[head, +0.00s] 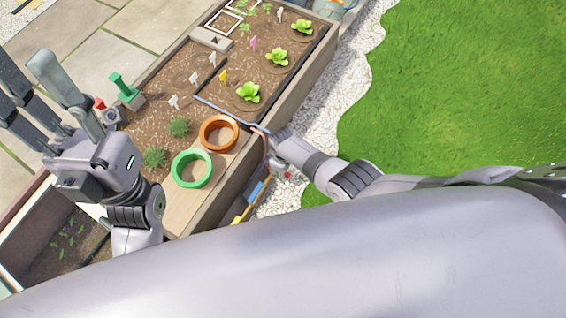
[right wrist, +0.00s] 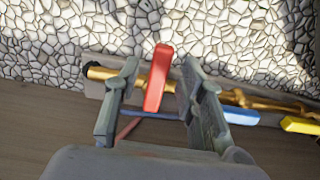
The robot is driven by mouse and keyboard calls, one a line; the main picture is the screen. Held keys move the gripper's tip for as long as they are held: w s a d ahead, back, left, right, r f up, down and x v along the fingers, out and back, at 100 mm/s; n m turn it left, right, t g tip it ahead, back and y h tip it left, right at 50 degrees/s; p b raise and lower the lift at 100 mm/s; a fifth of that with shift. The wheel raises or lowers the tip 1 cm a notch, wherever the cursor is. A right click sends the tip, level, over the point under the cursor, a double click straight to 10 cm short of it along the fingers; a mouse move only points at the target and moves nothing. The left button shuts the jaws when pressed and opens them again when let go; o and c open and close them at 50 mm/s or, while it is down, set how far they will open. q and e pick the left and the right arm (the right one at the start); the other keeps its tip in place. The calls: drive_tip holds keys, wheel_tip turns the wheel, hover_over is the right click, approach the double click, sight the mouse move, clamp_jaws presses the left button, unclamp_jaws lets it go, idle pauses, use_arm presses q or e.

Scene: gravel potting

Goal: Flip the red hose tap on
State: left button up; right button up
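The red hose tap lever (right wrist: 158,78) sits on a brass pipe (right wrist: 228,98) along the planter's side. In the right wrist view it points up, crosswise to the pipe. My right gripper (right wrist: 161,75) is open, with one finger on each side of the red lever. Gaps show on both sides, so the lever does not look gripped. In the head view a small red part (head: 288,175) shows beside my right gripper (head: 277,165), whose fingers are mostly hidden there. My left gripper (head: 27,65) is open and empty above the planter's left side.
A blue lever (right wrist: 230,115) and a yellow lever (right wrist: 302,126) lie along the pipe to the right. White gravel (head: 335,105) and lawn (head: 470,80) lie clear to the right.

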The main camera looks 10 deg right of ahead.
wheel_tip(320, 180, up, 12)
drive_tip(key=shift+f, duration=0.2)
idle(0.4)
idle(0.5)
